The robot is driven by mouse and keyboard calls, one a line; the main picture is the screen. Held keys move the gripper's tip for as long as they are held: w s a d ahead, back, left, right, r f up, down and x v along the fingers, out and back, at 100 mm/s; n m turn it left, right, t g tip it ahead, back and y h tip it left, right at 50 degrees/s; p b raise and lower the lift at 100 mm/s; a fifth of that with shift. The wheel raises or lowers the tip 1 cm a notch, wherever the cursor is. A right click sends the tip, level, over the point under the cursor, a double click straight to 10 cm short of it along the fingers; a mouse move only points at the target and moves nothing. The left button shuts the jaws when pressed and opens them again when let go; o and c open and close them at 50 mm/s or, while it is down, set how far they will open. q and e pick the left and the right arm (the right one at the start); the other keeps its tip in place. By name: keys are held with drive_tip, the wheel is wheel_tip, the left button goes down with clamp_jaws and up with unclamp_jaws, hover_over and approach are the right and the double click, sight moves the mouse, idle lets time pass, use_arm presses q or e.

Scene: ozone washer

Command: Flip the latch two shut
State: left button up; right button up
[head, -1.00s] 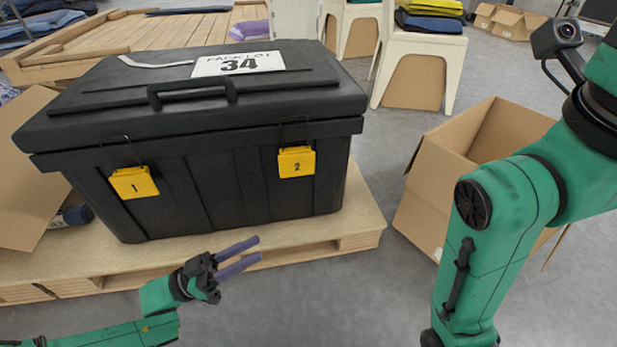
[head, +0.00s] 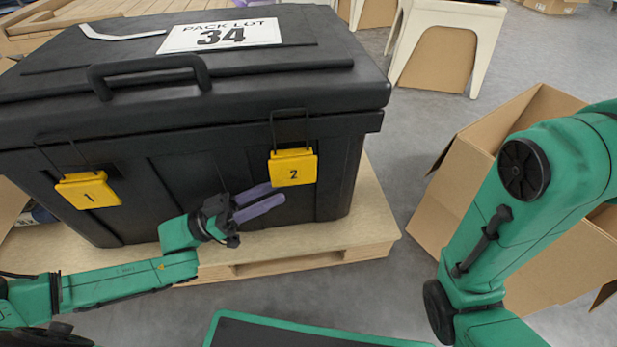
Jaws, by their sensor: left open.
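The black lidded box (head: 150,180) stands on a wooden pallet. Yellow latch two (head: 292,167), marked 2, is on the right of its front face. A thin dark wire loop runs from it up to the lid edge, and the latch plate looks tilted out from the wall. Yellow latch one (head: 88,190) is on the left, with a similar loop. My left gripper (head: 262,200) is open and empty, just below and left of latch two, its purple fingers pointing right. I cannot tell whether a fingertip touches the latch. My right arm shows at the right; its gripper is out of view.
The lid carries a handle (head: 150,68) and a PACK LOT 34 label (head: 222,36). The wooden pallet (head: 345,248) sticks out in front of the box. An open cardboard box (head: 460,190) stands to the right, and white stools (head: 483,40) behind. Grey floor lies between.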

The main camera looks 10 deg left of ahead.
sight(307, 183)
use_arm(q)
drive_tip(key=b+x, duration=0.2)
drive_tip(key=x, duration=0.6)
clamp_jaws()
drive_tip(key=shift+w+f+m+g+b, duration=0.2)
drive_tip(key=shift+m+g+b, duration=0.3)
drive_tip(key=shift+m, duration=0.6)
unclamp_jaws()
drive_tip(key=shift+a, duration=0.1)
